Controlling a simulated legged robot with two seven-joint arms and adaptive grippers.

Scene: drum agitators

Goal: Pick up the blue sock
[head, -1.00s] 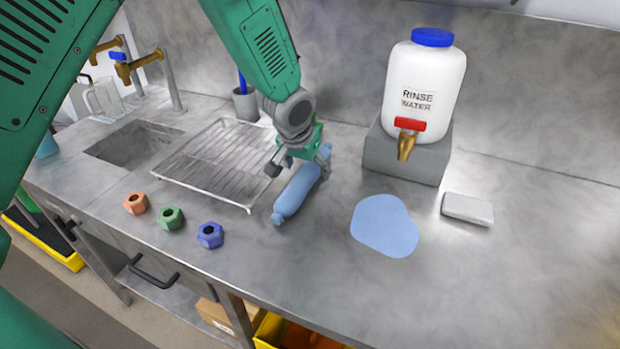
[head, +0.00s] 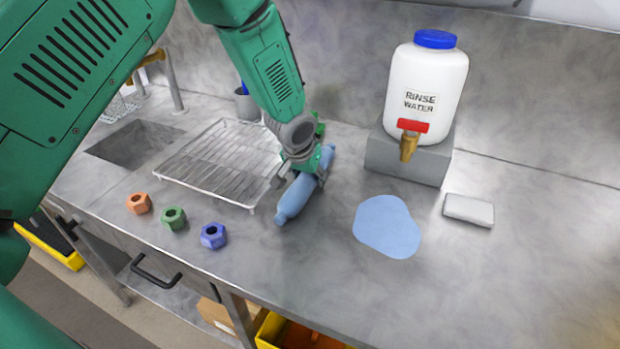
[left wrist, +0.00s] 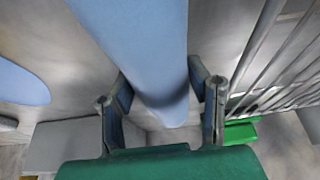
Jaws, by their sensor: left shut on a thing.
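The blue sock (head: 296,198), a long light-blue roll, lies on the metal counter just right of the wire rack. My left gripper (head: 302,174) reaches down over its far half and is shut on it. In the left wrist view the sock (left wrist: 140,50) runs between the two fingers of the left gripper (left wrist: 160,100), one on each side. The fingertips partly hide the sock in the head view. The sock appears to rest on the counter; I cannot tell any lift. My right gripper is not in view.
A wire rack (head: 205,192) and sink (head: 130,146) lie left. Orange (head: 138,203), green (head: 173,218) and blue (head: 213,236) nuts sit in front. A flat blue patch (head: 387,228), a white block (head: 468,209) and a rinse water jug (head: 427,85) on a grey stand (head: 408,159) are right.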

